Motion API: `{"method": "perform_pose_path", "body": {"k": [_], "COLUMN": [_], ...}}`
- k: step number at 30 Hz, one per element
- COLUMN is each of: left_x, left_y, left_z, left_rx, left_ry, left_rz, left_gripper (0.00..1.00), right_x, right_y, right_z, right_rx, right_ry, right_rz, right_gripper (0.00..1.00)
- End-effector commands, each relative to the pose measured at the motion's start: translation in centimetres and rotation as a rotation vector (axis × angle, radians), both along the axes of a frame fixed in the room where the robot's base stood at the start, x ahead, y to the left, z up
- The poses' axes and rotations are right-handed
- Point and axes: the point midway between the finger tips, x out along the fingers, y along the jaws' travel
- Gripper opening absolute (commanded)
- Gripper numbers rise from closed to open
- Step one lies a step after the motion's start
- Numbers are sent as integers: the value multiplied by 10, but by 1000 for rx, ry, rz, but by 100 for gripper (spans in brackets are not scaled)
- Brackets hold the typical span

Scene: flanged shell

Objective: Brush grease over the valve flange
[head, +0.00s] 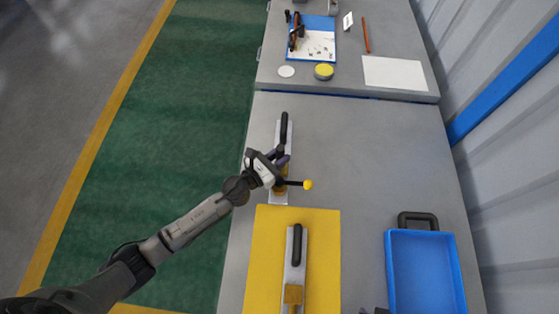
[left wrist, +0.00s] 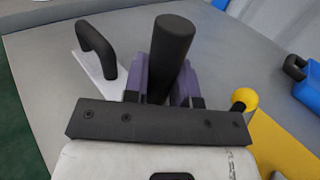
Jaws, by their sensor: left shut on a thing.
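My left gripper (head: 278,163) is over the left part of the grey table. In the left wrist view its purple fingers (left wrist: 170,88) are shut on a black cylindrical handle (left wrist: 172,50). A black rod with a yellow ball (head: 308,185) sticks out to the right beside the gripper. The ball also shows in the left wrist view (left wrist: 244,98). A metal plate with a black handle (head: 284,125) lies behind the gripper, partly hidden by it. I cannot make out a brush or flange surely.
A similar handled plate with a brass block (head: 293,294) lies on a yellow mat (head: 325,225). A blue tray (head: 425,270) is at right. The far table holds a yellow-topped tin (head: 324,71), a white disc (head: 286,71) and a white sheet (head: 394,73). The middle right is clear.

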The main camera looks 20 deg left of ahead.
Motion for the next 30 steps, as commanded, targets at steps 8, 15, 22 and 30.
{"method": "perform_pose_path", "body": {"k": [8,15,22,30], "left_x": [10,27,30,30], "left_y": [3,9,10,10], "left_z": [-1,-2,-2,3], "left_rx": [1,1,1,1], "left_ry": [0,0,2,2], "left_rz": [1,0,0,0], "left_gripper": [1,1,1,1], "right_x": [0,0,0,0], "right_y": [1,1,-1,-2], "right_z": [-3,-7,-7,-3], "right_rx": [4,3,-3,-7], "right_ry": [1,0,0,0], "right_rz": [-2,-2,2,5], "right_gripper": [43,43,43,43]}}
